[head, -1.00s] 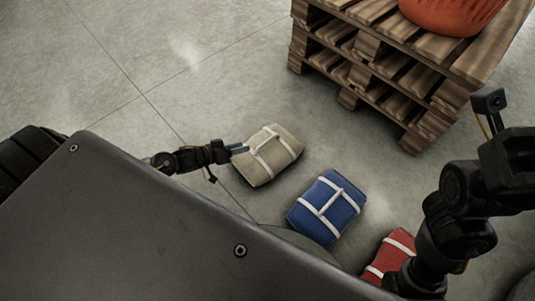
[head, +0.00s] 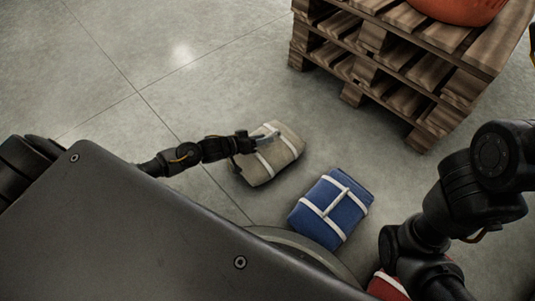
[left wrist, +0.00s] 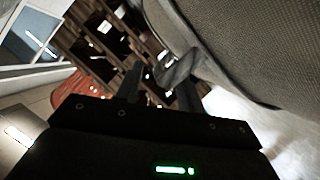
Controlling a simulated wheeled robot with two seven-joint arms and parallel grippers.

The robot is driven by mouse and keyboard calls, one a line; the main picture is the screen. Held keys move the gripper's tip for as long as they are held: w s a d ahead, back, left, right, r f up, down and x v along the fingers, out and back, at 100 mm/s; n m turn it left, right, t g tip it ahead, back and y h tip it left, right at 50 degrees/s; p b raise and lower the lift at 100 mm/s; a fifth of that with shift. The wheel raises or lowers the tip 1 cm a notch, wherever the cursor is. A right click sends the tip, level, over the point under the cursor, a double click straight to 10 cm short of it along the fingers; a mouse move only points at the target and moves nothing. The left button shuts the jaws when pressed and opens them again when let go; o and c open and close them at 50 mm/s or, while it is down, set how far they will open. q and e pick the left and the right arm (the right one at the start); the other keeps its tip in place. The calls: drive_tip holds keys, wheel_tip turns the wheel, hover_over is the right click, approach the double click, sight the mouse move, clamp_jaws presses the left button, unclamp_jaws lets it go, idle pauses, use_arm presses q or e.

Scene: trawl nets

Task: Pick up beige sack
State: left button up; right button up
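The beige sack (head: 278,155) with pale straps lies on the floor near the middle of the head view. My left gripper (head: 268,138) is over its upper left part, at the strap handle. In the left wrist view, the sack (left wrist: 265,45) fills the upper right and looks dark grey. Its handle loop (left wrist: 180,68) hangs close to the fingertips. The fingers of the left gripper (left wrist: 158,75) stand apart with a gap between them. I cannot tell whether the handle lies fully between them. My right arm shows at the right, but its gripper is out of view.
A blue sack (head: 331,207) lies just below right of the beige one. A red sack (head: 386,288) is mostly hidden behind my right arm. A wooden pallet stack (head: 400,62) with an orange-red object (head: 462,8) stands at the upper right. Floor at the upper left is clear.

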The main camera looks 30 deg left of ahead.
use_arm(q)
drive_tip(key=shift+w+d, duration=0.15)
drive_tip(key=shift+w, duration=0.1)
drive_tip(key=shift+c, duration=0.5)
clamp_jaws()
idle(0.6)
drive_tip(key=shift+r, duration=0.1)
